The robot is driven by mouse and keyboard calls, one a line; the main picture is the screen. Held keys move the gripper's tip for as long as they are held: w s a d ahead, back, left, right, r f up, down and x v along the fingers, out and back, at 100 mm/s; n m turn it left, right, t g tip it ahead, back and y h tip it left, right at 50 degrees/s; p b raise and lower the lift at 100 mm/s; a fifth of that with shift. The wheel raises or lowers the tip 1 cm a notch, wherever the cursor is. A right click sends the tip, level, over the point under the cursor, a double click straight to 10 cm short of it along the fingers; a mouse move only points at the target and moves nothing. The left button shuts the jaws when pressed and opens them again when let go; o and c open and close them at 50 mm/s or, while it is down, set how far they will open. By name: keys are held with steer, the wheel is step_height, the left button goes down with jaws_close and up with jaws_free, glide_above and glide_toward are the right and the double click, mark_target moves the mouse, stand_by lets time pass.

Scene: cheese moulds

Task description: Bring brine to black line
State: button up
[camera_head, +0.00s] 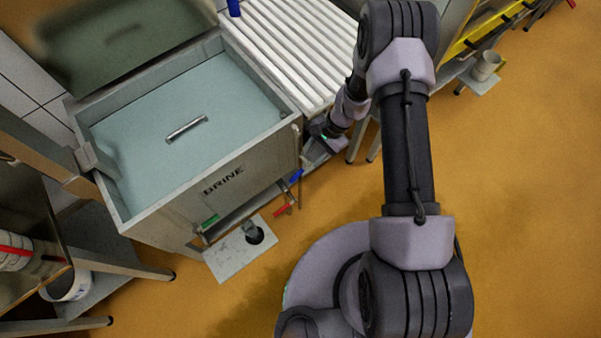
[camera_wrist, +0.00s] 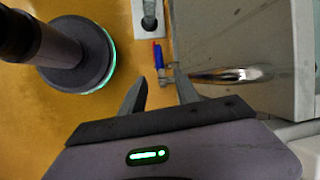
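The brine (camera_head: 140,120) is a flat pale blue surface inside an open grey tank (camera_head: 255,165) marked BRINE. I cannot make out a black line. A blue-handled valve (camera_head: 297,175) and a red handle (camera_head: 281,210) are at the tank's lower right, and a green handle (camera_head: 210,220) is at its lower left. My gripper (camera_head: 318,150) is beside the tank's right end, partly hidden. In the wrist view my gripper (camera_wrist: 159,76) is open with nothing between its fingers. A blue and red valve (camera_wrist: 158,55) lies just beyond the fingertips.
A silver bar (camera_head: 187,129) lies on the brine. A shiny metal pipe or handle (camera_wrist: 230,74) is by the tank wall near my right finger. A floor plate with a dark drain (camera_head: 254,235) is in front of the tank. A white slatted table (camera_head: 285,50) adjoins it.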

mark_target(302, 170)
steer(key=b+x, duration=0.2)
steer(key=x, duration=0.8)
steer(key=shift+f, duration=0.1)
jaws_close()
stand_by(1.0)
